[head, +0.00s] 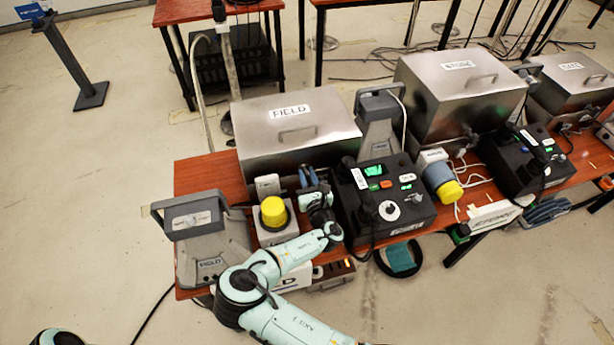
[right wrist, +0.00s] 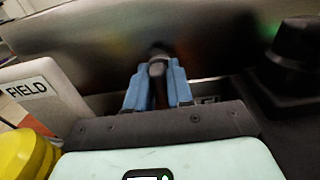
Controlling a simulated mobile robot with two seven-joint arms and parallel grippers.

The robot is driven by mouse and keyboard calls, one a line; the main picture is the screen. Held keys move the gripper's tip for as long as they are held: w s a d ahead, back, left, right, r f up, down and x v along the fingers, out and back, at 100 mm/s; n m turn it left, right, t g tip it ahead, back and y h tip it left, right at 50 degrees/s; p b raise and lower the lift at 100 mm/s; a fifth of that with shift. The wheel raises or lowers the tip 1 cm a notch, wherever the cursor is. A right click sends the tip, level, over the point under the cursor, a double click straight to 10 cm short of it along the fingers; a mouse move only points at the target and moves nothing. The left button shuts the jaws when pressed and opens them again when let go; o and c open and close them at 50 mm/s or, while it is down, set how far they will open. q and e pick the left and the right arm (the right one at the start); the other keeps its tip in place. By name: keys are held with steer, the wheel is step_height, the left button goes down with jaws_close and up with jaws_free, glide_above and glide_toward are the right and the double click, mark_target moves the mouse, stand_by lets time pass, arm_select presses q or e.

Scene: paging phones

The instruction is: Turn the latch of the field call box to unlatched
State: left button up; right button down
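The field call box is the steel box (head: 297,132) with a FIELD label and a handle on its lid, at the back of the wooden table in the head view. Its steel front (right wrist: 90,55) spans the right wrist view. A small dark latch (right wrist: 157,68) on that front sits between the blue fingertips of my right gripper (head: 308,177). The fingers also show in the right wrist view (right wrist: 157,82), with the latch filling the gap between them. The latch's turn angle is hard to read. My left gripper is out of view.
Left of my right gripper stand a yellow-topped unit (head: 273,212) and a grey FIELD device (head: 207,240). A black console (head: 384,200) with a knob and buttons stands close on the right. The wooden table (head: 190,178) is crowded; its back left corner is bare.

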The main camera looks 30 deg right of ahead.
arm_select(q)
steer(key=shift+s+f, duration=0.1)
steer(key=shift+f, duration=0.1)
arm_select(e)
steer(key=shift+m, duration=0.3)
steer(key=m+b, duration=0.2)
steer(key=shift+d+f+m, duration=0.1)
steer(key=shift+m, duration=0.3)
steer(key=m+b, duration=0.1)
steer(key=m, duration=0.3)
steer(key=shift+m, duration=0.3)
steer(key=m+b, duration=0.2)
steer(key=m, duration=0.4)
steer(key=shift+s+d+f, duration=0.1)
steer(key=shift+f, duration=0.05)
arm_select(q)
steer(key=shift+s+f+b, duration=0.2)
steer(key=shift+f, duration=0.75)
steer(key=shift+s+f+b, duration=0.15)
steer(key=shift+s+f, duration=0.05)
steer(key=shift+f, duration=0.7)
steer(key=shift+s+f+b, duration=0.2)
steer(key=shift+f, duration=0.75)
arm_select(e)
steer(key=shift+m, duration=1.9)
steer(key=shift+f, duration=0.1)
steer(key=c, duration=1.1)
jaws_free()
